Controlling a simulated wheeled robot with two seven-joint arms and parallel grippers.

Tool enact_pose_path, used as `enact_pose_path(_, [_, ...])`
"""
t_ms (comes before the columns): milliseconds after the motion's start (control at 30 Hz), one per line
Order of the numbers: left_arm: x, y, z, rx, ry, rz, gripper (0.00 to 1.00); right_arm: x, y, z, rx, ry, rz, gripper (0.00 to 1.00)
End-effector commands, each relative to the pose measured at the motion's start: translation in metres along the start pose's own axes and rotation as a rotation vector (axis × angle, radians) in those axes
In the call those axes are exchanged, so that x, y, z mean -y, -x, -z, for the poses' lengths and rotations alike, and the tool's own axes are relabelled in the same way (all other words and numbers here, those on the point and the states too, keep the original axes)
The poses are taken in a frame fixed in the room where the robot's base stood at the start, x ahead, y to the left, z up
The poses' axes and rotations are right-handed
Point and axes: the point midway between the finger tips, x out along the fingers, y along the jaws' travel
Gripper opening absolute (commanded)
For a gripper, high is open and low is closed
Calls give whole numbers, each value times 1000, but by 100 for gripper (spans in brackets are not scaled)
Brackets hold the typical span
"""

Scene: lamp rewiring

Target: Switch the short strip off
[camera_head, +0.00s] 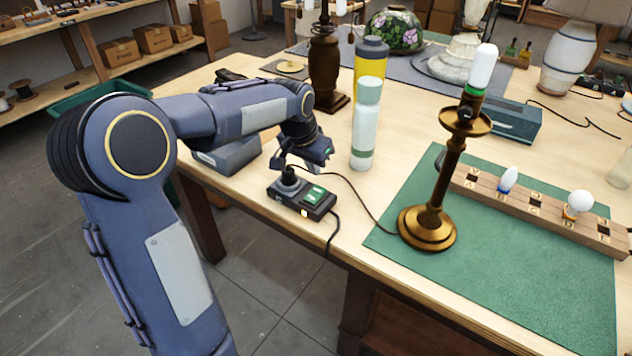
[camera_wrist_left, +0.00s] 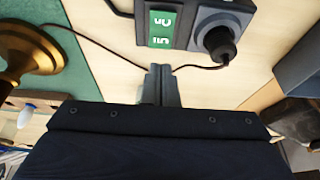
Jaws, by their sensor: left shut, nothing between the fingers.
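The short strip (camera_head: 302,198) is a dark grey block near the table's front edge. It has a green panel (camera_head: 315,193) with white markings at one end and a black plug (camera_head: 288,181) in its socket at the other. The wrist view also shows the strip (camera_wrist_left: 182,25), the green panel (camera_wrist_left: 162,28) and the plug (camera_wrist_left: 217,43). My left gripper (camera_head: 285,164) is just above the plug end in the head view. Its fingertips (camera_wrist_left: 160,70) are shut and empty, apart from the strip in the wrist view. My right gripper is not in view.
A brass lamp (camera_head: 428,228) stands on a green mat (camera_head: 500,285), its cord running to the plug. Another cord hangs over the front edge. A pale green bottle (camera_head: 366,125) stands close behind the strip. A wooden bulb rack (camera_head: 545,212) lies right.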

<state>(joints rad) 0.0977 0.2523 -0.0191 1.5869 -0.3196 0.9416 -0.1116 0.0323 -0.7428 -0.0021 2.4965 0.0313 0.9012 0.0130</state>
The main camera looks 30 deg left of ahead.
Motion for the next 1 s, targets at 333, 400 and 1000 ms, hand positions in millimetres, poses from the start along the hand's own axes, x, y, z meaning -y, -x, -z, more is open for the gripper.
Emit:
enact_pose_path(333, [0, -53, -7, 2, 0, 0, 0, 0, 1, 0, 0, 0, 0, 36])
enact_pose_path(400, [0, -58, -8, 1, 0, 0, 0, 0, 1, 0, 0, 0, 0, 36])
enact_pose_path(1000, [0, -67, -8, 4, 0, 0, 0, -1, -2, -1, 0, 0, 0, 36])
